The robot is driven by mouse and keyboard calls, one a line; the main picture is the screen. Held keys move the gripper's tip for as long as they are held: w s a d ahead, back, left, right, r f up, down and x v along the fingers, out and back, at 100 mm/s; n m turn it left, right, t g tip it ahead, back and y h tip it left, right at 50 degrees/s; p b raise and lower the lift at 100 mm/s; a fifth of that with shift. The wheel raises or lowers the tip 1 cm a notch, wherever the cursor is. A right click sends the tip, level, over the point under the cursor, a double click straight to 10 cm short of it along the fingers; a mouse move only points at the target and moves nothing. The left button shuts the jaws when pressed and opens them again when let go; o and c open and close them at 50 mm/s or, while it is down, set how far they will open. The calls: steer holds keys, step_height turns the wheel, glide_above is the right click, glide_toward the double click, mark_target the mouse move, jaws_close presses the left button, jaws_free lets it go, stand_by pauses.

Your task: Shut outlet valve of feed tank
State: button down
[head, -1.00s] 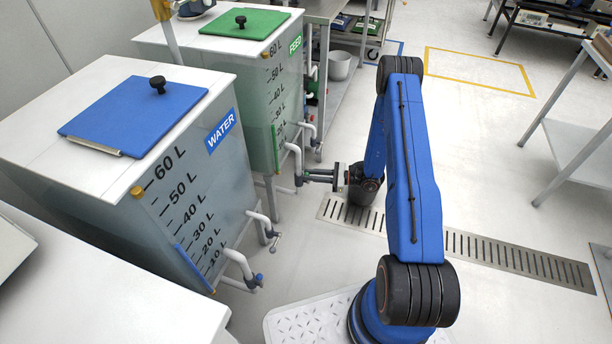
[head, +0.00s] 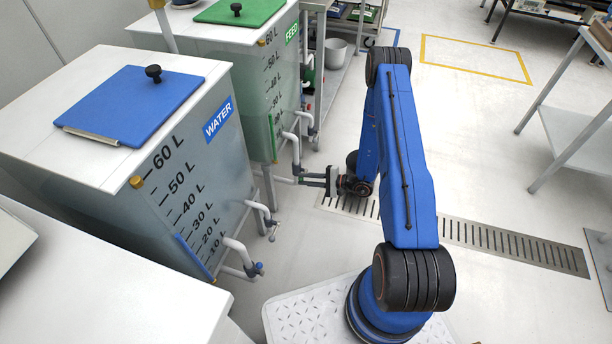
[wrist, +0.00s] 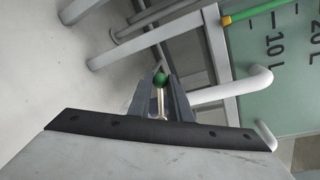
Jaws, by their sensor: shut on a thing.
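The feed tank (head: 265,90) is translucent with a green lid (head: 242,9) and stands behind the water tank. Its white outlet pipe (head: 296,150) runs down its near right corner; the pipe also shows in the wrist view (wrist: 225,92). My gripper (head: 303,180) is at the lower end of that pipe. In the wrist view my gripper (wrist: 160,98) is shut on the outlet valve's lever (wrist: 160,103), a thin metal handle with a green knob (wrist: 159,79) between the dark fingers. The valve body is mostly hidden, and I cannot tell the valve's angle.
The water tank (head: 165,165), with a blue lid, is nearer on the left. Its valve (head: 258,268) juts out low in front. A floor grate (head: 500,250) runs to the right. Tank legs and rails (wrist: 150,40) are close to my gripper. Open floor (head: 460,150) lies right.

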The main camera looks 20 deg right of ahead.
steer(key=shift+s+a+f+n+t+h, duration=0.1)
steer(key=shift+s+f+n+t+h, duration=0.1)
steer(key=shift+f+n, duration=0.55)
steer(key=shift+s+a+f+n+t+h, duration=0.1)
steer(key=shift+f+n+t, duration=0.1)
steer(key=shift+f+n, duration=0.5)
steer(key=shift+r+n, duration=0.15)
steer(key=shift+n, duration=0.1)
steer(key=c, duration=1.6)
jaws_free()
steer(key=shift+c, duration=0.2)
steer(key=shift+d, duration=0.15)
steer(key=v, duration=1.7)
steer(key=shift+s, duration=0.15)
steer(key=shift+r, duration=0.15)
